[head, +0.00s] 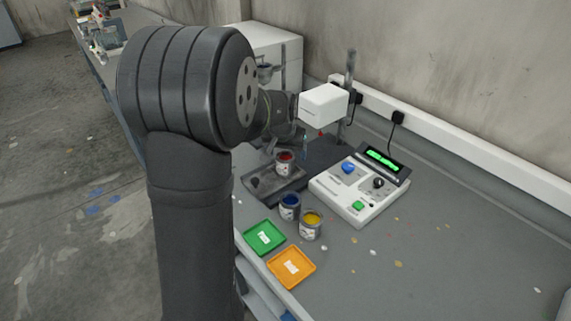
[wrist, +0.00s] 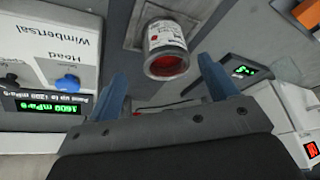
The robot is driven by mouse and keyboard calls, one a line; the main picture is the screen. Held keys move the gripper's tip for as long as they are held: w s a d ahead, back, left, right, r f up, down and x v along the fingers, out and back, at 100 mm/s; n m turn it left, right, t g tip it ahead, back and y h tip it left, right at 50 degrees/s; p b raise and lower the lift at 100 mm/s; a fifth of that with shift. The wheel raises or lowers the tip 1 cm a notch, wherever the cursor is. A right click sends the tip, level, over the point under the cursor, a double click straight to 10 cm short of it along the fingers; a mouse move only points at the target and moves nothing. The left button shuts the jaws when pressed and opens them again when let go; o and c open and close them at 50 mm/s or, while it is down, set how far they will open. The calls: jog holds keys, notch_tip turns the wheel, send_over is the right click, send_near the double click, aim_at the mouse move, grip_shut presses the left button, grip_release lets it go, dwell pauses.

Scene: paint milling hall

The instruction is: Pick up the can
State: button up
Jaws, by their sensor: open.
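A small metal can of red paint (head: 285,163) with a pale label stands upright on a dark plate (head: 262,190) on the bench. In the wrist view the same can (wrist: 165,36) shows its open top and red contents, and lies ahead of my gripper. My gripper (wrist: 163,72) is open, with its two blue fingers apart and nothing between them. The can appears between the finger directions, beyond the tips, and I see no contact. In the head view my arm hides most of the gripper.
A blue-paint can (head: 290,206) and a yellow-paint can (head: 311,225) stand close in front. A green tray (head: 264,237) and an orange tray (head: 291,267) lie at the bench edge. A white instrument (head: 345,203) with a green display stands right. Bench right of the trays is mostly clear.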

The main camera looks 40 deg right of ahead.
aim_at(285, 159)
jog(key=shift+w+a+x, duration=0.1)
jog(key=shift+w+x, duration=0.1)
jog(key=shift+x, duration=1.2)
jog(key=shift+w+a+x, duration=0.1)
jog(key=shift+w+x, duration=0.05)
jog(key=shift+x, duration=1.3)
jog(key=shift+r, duration=0.1)
jog(key=c, duration=1.1)
jog(key=shift+c, duration=0.2)
